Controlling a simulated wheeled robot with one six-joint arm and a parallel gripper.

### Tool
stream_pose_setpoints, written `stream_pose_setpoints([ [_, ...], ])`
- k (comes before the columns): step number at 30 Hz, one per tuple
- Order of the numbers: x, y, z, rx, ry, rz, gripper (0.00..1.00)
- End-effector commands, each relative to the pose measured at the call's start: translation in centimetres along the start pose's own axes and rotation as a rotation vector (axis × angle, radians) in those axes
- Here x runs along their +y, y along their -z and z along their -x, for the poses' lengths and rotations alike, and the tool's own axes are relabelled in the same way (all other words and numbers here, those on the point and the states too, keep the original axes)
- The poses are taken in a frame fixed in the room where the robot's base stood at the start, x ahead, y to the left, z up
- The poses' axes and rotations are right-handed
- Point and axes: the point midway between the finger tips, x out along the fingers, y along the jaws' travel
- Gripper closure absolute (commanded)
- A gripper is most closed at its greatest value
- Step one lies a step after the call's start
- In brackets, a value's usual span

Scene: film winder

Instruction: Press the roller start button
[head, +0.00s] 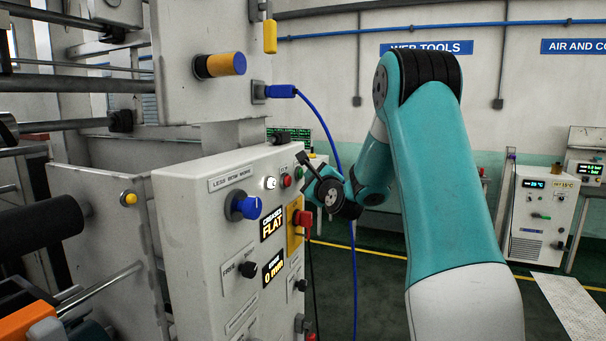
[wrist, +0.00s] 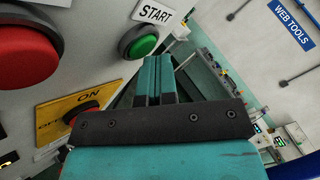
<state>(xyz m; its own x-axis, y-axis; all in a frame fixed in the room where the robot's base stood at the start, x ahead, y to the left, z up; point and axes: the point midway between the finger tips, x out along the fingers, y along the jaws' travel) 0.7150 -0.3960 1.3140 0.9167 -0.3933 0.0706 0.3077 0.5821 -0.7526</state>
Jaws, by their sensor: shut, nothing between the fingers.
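The green start button (wrist: 143,44), in a black collar, is on the pale control panel (wrist: 60,85) in the wrist view, beside a white START label (wrist: 157,13). My gripper (wrist: 157,60) is shut and empty. Its teal fingertips lie just below and right of the green button in the picture; whether they touch it I cannot tell. In the head view my gripper (head: 303,160) is at the upper right edge of the control panel (head: 180,215). The green button is a small spot (head: 299,173) there, close by the gripper.
A large red button (wrist: 25,50) and a yellow ON/OFF plate with a red switch (wrist: 82,115) flank the green button. In the head view, a blue knob (head: 247,207), a red button (head: 286,181) and a blue cable (head: 335,150) are nearby.

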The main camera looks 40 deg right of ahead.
Motion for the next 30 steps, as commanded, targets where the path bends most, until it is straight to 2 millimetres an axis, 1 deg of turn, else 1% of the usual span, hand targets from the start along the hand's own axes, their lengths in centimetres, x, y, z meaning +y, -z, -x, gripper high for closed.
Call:
stream_pose_setpoints([
  [14,0.1,-0.1,-0.1,-0.001,0.0,-0.001,1.0],
  [24,-0.6,0.9,1.0,0.0,0.002,-0.001,1.0],
  [30,-0.9,0.8,1.2,0.0,0.001,0.0,1.0],
])
